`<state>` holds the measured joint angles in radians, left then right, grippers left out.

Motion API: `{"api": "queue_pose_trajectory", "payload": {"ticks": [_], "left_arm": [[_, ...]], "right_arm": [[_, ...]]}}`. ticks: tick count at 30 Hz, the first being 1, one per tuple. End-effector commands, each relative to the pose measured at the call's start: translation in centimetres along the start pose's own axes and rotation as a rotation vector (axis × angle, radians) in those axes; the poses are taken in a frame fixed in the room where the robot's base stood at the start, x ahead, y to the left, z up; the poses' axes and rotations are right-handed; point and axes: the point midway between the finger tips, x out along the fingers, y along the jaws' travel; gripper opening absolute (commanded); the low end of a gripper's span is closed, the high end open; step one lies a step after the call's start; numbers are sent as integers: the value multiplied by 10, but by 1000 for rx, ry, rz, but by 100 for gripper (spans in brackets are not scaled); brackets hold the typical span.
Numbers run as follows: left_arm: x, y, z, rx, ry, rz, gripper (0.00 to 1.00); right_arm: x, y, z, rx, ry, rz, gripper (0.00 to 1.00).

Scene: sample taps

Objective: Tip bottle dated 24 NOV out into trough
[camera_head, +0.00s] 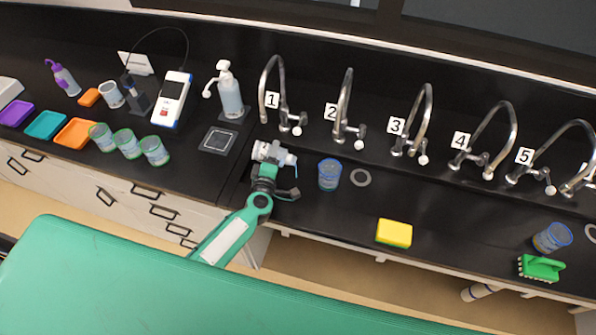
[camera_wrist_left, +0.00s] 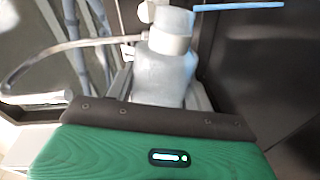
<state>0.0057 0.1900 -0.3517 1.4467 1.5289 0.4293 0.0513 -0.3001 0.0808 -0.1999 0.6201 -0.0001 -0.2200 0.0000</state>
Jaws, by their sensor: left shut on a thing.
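My left gripper (camera_head: 270,166) is shut on a pale translucent bottle (camera_head: 263,150), at the left end of the black trough (camera_head: 345,207) and below tap 1. In the left wrist view the bottle (camera_wrist_left: 165,75) is between the jaws, with a white neck or cap at its top. No date can be read on it, and I cannot tell from these views how far it is tilted or whether liquid is leaving it. My right gripper is not in view.
Numbered taps (camera_head: 346,110) line the back of the trough. A blue-rimmed jar (camera_head: 329,174), grey ring (camera_head: 360,178), yellow sponge (camera_head: 394,233) and green brush (camera_head: 540,268) are in the trough area. Green-rimmed jars (camera_head: 127,144) and a pump bottle (camera_head: 229,95) stand left.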

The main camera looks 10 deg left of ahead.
Motion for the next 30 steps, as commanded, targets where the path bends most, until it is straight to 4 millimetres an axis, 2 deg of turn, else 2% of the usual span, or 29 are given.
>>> {"api": "queue_pose_trajectory", "payload": {"ticks": [26, 28, 30], "left_arm": [[0, 3, 3, 95, 8, 1, 23], [0, 1, 0, 45, 4, 3, 23], [1, -15, 1, -37, -2, 2, 23]], "right_arm": [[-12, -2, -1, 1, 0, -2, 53], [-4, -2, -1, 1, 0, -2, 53], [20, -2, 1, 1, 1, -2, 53]]}}
